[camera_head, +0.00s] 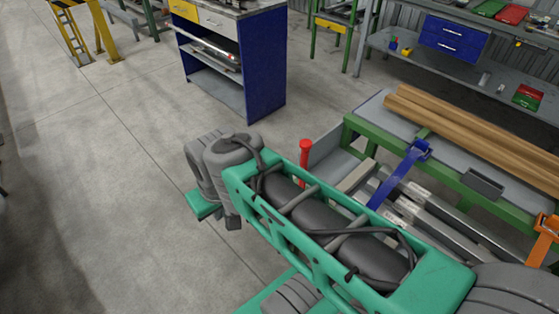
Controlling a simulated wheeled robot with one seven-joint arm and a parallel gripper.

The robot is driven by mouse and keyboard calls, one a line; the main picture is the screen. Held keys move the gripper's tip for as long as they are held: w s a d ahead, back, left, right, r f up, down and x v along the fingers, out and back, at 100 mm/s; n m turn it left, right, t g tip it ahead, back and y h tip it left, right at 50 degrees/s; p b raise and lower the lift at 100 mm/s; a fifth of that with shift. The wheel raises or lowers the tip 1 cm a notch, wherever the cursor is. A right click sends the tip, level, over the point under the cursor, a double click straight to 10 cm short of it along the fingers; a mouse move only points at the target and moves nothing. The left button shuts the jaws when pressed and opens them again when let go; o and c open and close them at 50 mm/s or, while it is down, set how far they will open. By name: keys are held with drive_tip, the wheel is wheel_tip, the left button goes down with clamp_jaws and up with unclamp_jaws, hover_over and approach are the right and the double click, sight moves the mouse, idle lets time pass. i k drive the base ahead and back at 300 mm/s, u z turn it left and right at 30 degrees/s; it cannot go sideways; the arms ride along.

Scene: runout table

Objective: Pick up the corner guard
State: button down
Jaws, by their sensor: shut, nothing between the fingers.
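A small dark grey angled piece (485,184), which looks like the corner guard, lies on the green-framed runout table (462,178) at the right. It is in front of the long brown bars, near the table's front edge. Its exact shape is hard to tell at this size. My teal arm with grey joints fills the lower middle, left of and nearer than the piece. I cannot make out my gripper's fingers in this view, and nothing touches the piece.
Long brown bars (470,130) lie along the table. A blue clamp-like part (400,175), an orange one (545,238) and a red post (305,155) stand nearby. A blue cabinet (265,75) and grey shelving (465,68) stand behind. The floor at left is clear.

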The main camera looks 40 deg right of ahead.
sight(396, 193)
drive_tip(key=u, duration=0.3)
drive_tip(key=k, duration=1.1)
drive_tip(key=z, duration=0.8)
drive_tip(key=i, duration=0.5)
